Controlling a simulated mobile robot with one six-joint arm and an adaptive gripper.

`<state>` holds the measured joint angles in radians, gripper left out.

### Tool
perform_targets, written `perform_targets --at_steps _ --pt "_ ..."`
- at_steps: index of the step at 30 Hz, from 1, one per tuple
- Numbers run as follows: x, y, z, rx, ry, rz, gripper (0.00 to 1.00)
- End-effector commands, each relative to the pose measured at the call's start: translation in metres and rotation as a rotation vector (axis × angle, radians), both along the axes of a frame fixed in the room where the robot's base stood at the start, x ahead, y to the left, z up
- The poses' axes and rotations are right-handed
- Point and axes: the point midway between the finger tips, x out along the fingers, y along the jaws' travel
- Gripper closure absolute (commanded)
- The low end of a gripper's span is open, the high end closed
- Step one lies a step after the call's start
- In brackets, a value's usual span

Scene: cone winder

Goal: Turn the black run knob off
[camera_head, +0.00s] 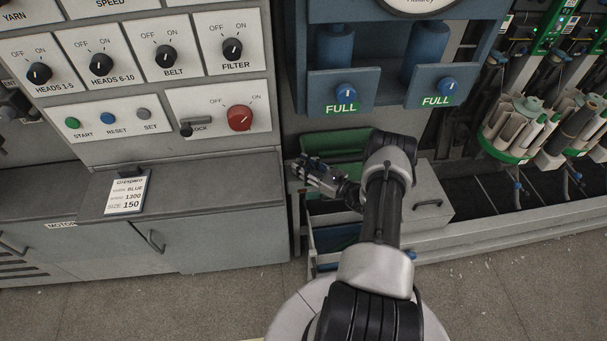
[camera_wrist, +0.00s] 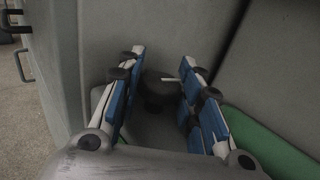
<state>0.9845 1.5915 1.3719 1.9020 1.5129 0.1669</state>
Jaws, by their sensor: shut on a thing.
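A black knob (camera_wrist: 160,94) with a white pointer line shows between my fingers in the wrist view. Its pointer lies nearly level in that picture. My gripper (camera_wrist: 162,62) is shut on this knob, with a blue-padded finger on each side. In the head view my gripper (camera_head: 306,170) reaches left beside the grey cabinet's side, below the blue housing. The knob cannot be made out there, and no label for it is readable.
The control panel has black knobs, including FILTER (camera_head: 232,49) and BELT (camera_head: 166,56), and a red knob (camera_head: 240,118). A green-lined opening (camera_head: 338,142) lies behind my gripper. A grey drawer box (camera_head: 432,195) stands right of my arm. A card (camera_head: 127,192) lies on the cabinet.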

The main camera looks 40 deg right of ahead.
Motion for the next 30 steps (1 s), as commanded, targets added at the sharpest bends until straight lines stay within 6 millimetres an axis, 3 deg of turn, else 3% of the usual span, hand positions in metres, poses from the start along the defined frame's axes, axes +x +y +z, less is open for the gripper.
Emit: perform_targets --at_steps 1,15,30 --pt "-0.0003 -0.0025 -0.0076 -0.004 -0.001 0.037 0.91" --pt "-0.0010 -0.0006 -0.0026 0.000 0.005 0.323 0.91" --pt "-0.0011 0.0001 -0.0016 0.003 0.004 0.378 0.91"
